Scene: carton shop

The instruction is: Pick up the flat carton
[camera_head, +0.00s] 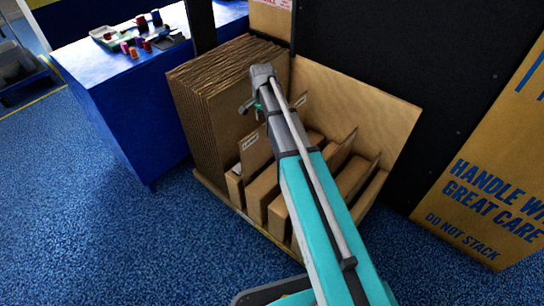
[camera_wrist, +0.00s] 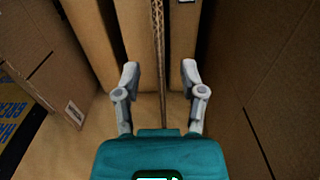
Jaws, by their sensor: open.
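A flat carton (camera_wrist: 158,45) stands on edge in the wrist view, its thin corrugated edge facing the camera. My gripper (camera_wrist: 159,72) is open, with one finger on each side of this edge and a visible gap on both sides. The lower part of the carton runs down behind the teal gripper body. I cannot tell which carton there is the one between the fingers.
The rack (camera_head: 232,206) holds a thick stack of brown sheets (camera_head: 207,115) at left and several folded cartons beside it. A plywood panel (camera_head: 365,100) stands behind. A blue table (camera_head: 130,85) is at left, a large printed carton (camera_head: 490,185) at right. Brown cardboard walls flank the gripper closely.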

